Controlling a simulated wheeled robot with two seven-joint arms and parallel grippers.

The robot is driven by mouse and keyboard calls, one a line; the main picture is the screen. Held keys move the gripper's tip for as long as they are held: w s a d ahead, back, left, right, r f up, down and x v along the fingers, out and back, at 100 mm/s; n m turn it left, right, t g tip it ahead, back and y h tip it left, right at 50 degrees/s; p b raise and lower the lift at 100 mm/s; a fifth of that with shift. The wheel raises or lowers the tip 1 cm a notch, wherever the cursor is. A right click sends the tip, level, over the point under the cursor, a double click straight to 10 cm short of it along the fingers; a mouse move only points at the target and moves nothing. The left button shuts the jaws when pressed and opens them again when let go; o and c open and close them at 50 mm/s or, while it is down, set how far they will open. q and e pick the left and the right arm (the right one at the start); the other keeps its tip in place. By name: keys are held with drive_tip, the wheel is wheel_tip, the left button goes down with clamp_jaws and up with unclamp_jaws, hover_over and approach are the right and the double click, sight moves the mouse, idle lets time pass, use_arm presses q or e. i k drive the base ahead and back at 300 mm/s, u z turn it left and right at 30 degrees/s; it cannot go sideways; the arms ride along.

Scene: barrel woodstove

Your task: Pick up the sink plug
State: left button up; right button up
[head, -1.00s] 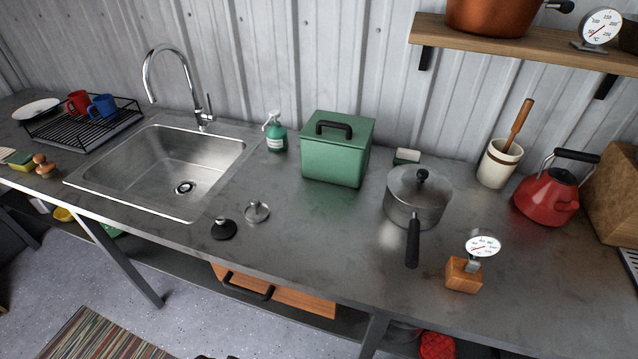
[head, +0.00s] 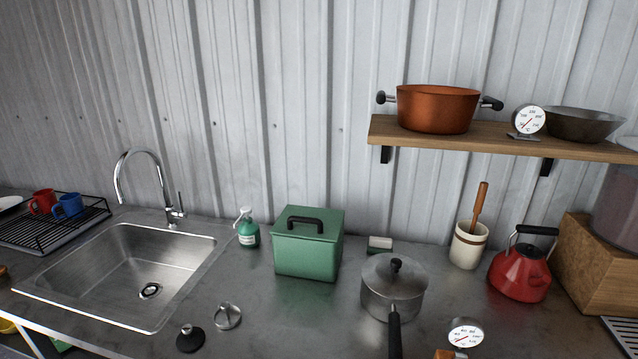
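A black round plug with a small light knob on top (head: 190,338) lies on the grey counter, right of the sink's front corner; it looks like the sink plug. Just behind it and to its right lies a round metal piece with a small knob, like a strainer or lid (head: 228,316). The two are close but apart. The steel sink (head: 75,262) is at the left, with a dark drain (head: 149,291) in its basin. Neither of my grippers is in view.
A green box (head: 307,253), a soap bottle (head: 248,232) and a lidded saucepan (head: 393,290) stand on the counter. A red kettle (head: 519,273) and a utensil crock (head: 467,247) are at the right.

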sight(191, 338)
drive_tip(key=k, duration=1)
drive_tip(key=z, duration=1.25)
drive_tip(key=i, duration=1.85)
drive_tip(key=u, duration=1.9)
